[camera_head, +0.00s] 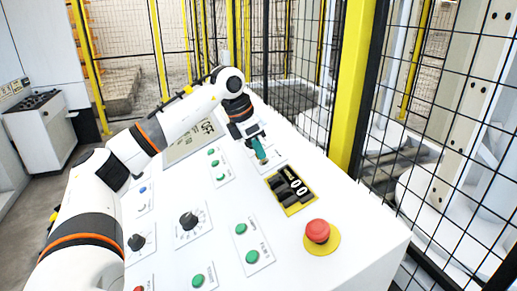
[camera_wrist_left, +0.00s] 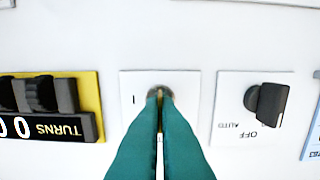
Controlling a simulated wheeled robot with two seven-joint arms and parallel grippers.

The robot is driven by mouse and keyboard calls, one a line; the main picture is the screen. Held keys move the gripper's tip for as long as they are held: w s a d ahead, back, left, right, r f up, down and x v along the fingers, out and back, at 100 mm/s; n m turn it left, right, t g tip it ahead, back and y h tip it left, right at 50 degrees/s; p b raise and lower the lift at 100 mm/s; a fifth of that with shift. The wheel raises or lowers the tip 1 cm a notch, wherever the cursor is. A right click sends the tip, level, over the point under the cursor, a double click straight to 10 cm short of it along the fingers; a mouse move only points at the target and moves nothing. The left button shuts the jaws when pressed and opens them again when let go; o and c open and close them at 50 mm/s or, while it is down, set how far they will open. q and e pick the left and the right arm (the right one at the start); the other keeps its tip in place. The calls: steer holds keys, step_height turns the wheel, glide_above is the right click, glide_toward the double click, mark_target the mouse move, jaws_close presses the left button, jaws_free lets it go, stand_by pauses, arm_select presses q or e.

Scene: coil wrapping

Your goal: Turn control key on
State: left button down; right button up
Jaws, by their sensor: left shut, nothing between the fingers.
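The control key switch (camera_wrist_left: 160,91) is a round metal piece on a small white plate with an "I" mark (camera_wrist_left: 133,99), in the middle of the left wrist view. My left gripper (camera_wrist_left: 160,93) has green fingers that are closed together, with their tips over the switch and hiding most of it. I cannot tell whether the tips touch it. In the head view the left gripper (camera_head: 262,158) reaches down to the far part of the white control panel (camera_head: 345,256). My right gripper is not in view.
A black selector knob (camera_wrist_left: 268,103) marked OFF and AUTO sits right of the key plate in the wrist view. The yellow-framed TURNS counter (camera_wrist_left: 88,82) is to the left. A red emergency button (camera_head: 317,231) stands near the panel's right edge. A yellow post (camera_head: 352,85) and mesh fence rise beyond.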

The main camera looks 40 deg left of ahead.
arm_select(q)
steer(key=shift+m, duration=0.3)
steer(key=m, duration=0.4)
steer(key=shift+p, duration=0.35)
steer(key=m, duration=0.5)
steer(key=shift+s+m, duration=0.1)
steer(key=shift+m, duration=0.2)
steer(key=m, duration=0.3)
steer(key=shift+m, duration=0.3)
steer(key=shift+s+m+p, duration=0.1)
steer(key=shift+m+p, duration=0.2)
steer(key=shift+m, duration=1.8)
steer(key=c, duration=1.7)
jaws_free()
